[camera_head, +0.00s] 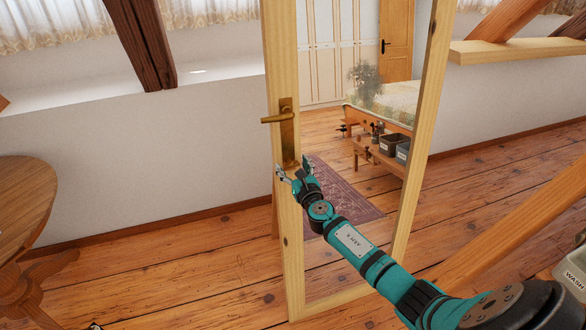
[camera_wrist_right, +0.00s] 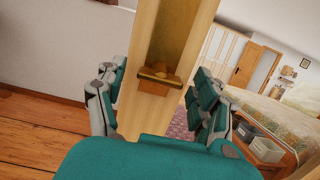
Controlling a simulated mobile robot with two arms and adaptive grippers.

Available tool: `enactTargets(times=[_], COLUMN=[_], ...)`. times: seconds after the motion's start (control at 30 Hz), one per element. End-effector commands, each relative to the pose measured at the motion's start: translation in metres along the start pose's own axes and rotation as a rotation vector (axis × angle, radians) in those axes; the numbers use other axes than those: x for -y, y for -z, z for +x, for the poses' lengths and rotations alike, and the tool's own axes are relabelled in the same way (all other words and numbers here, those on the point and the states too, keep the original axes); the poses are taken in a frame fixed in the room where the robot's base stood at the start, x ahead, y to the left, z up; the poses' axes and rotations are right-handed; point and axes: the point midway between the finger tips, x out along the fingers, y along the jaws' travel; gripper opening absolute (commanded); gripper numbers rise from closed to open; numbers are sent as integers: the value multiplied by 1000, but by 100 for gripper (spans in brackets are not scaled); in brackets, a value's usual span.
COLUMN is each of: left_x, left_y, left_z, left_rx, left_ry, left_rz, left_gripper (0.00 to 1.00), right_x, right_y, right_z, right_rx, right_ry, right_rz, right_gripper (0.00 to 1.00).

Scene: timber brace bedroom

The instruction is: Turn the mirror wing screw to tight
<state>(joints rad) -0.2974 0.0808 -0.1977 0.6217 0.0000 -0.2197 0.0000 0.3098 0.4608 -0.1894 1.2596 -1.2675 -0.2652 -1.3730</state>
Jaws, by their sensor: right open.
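The standing mirror (camera_head: 270,60) has a pale wooden frame. A brass wing screw (camera_head: 277,119) sits on a brass plate (camera_head: 287,142) on its left post, and its lever lies about level, pointing left. My right gripper (camera_head: 292,172) is open at the post, just below the lever. In the right wrist view, the open fingers (camera_wrist_right: 158,100) stand on either side of the post, and the brass bar (camera_wrist_right: 158,76) shows between and beyond them. I see no grip on it. A small dark and white piece (camera_head: 95,326) at the bottom edge may be my left gripper's tip; its state is hidden.
A round wooden table (camera_head: 25,200) stands at the left. A plain wall (camera_head: 150,160) is behind the mirror, with a wooden shelf (camera_head: 500,50) at the upper right. The mirror glass reflects a bed, a bench with dark boxes and a rug. The plank floor (camera_head: 170,270) left of the mirror is clear.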

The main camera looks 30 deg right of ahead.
Motion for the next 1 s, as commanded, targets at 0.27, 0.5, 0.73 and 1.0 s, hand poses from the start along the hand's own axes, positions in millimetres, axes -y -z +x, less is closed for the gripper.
enactTargets(times=[0.27,0.5,0.73,1.0], left_x=[-1,-2,-2,-2], left_y=[-3,-3,-4,-4], left_z=[0,0,0,2], left_rx=[4,5,6,6], left_ry=[-1,-2,-2,-2], left_rz=[1,3,3,3], left_gripper=[40,40,40,40], right_x=[0,0,0,-1], right_y=[0,0,0,0], right_z=[0,0,0,0], right_rx=[0,0,1,0], right_ry=[0,0,0,9], right_rz=[0,0,3,79], right_gripper=[59,27,13,13])
